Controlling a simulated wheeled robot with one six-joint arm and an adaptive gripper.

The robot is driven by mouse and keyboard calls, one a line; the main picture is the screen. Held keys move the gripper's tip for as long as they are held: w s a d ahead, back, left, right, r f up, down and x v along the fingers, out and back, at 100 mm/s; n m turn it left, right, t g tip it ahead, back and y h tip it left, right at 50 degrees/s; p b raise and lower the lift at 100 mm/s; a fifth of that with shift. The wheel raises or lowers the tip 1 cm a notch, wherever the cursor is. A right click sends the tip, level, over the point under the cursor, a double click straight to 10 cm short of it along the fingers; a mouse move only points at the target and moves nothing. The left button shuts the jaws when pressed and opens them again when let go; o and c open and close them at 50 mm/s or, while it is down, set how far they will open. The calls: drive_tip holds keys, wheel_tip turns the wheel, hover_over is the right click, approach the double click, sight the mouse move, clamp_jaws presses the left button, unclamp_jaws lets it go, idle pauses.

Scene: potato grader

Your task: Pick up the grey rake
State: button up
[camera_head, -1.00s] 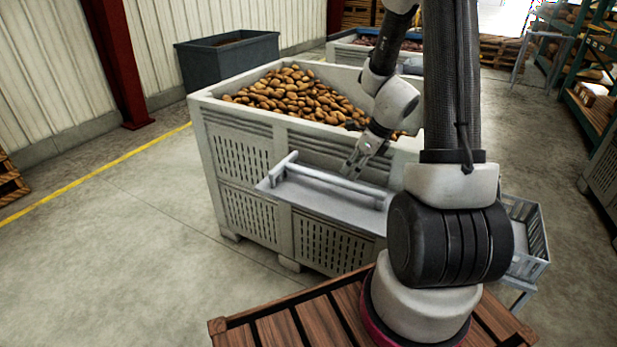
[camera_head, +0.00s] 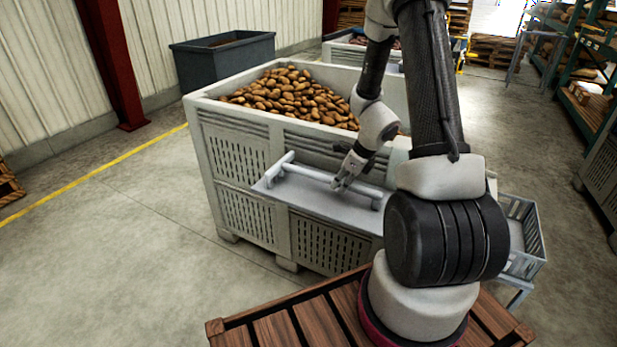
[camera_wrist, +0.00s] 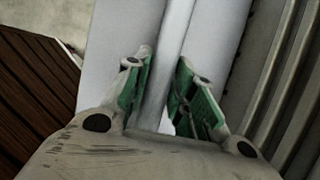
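In the wrist view, the rake's bar (camera_wrist: 168,68) runs between the fingers of my gripper (camera_wrist: 163,78). Green pads face the bar from both sides. The fingers look apart, without a clear grip on the bar. My fingertips hide part of the bar in the head view.
The grey slatted bin (camera_head: 240,155) full of potatoes (camera_head: 295,97) stands right behind the shelf. A grey crate (camera_head: 522,240) stands at the right. A dark bin (camera_head: 225,65) is at the back left. Open floor lies at the left.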

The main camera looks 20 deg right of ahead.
clamp_jaws()
drive_tip(key=shift+r, duration=0.1)
wheel_tip(320, 180, up, 10)
drive_tip(key=shift+f, duration=0.1)
idle(0.6)
